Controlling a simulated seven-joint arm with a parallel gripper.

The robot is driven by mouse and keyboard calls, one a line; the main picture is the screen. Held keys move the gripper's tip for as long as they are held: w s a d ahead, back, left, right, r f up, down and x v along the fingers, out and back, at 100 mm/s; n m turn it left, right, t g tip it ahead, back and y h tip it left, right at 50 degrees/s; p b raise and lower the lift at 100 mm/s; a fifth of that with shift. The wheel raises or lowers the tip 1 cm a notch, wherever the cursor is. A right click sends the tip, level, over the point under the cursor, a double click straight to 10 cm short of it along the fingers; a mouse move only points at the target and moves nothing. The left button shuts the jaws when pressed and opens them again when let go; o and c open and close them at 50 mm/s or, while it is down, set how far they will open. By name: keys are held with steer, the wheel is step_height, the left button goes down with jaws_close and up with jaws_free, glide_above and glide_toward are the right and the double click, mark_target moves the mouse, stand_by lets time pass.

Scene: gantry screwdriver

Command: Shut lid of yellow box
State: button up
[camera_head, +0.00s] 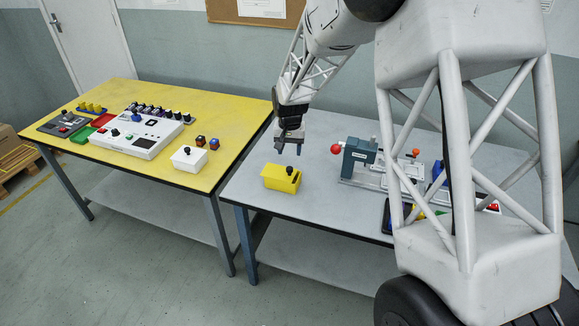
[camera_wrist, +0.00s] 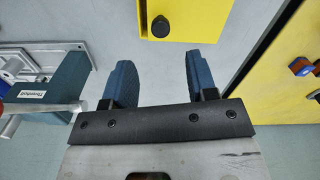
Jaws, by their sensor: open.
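The yellow box (camera_head: 277,179) stands on the grey table, near its front left part. A black knob (camera_head: 290,170) sits on its top, and a dark patch shows beside the knob. I cannot tell clearly how far the lid is open. In the wrist view the yellow box (camera_wrist: 185,12) is at the top edge, partly cut off, with its black knob (camera_wrist: 160,27) ahead of the fingers. My gripper (camera_head: 289,148) is above and behind the box, apart from it. Its two blue fingers are spread with nothing between them in the wrist view (camera_wrist: 161,68).
A green-grey vise-like device (camera_head: 358,160) with a red ball handle stands right of the box. The yellow table (camera_head: 222,150) at left holds a white box (camera_head: 189,160), small cubes (camera_head: 207,143) and a white panel (camera_head: 140,135). Grey tabletop around the yellow box is clear.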

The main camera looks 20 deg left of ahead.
mark_target(290, 168)
steer(key=shift+a+f, duration=0.1)
stand_by(0.3)
steer(key=shift+f, duration=3.85)
jaws_close()
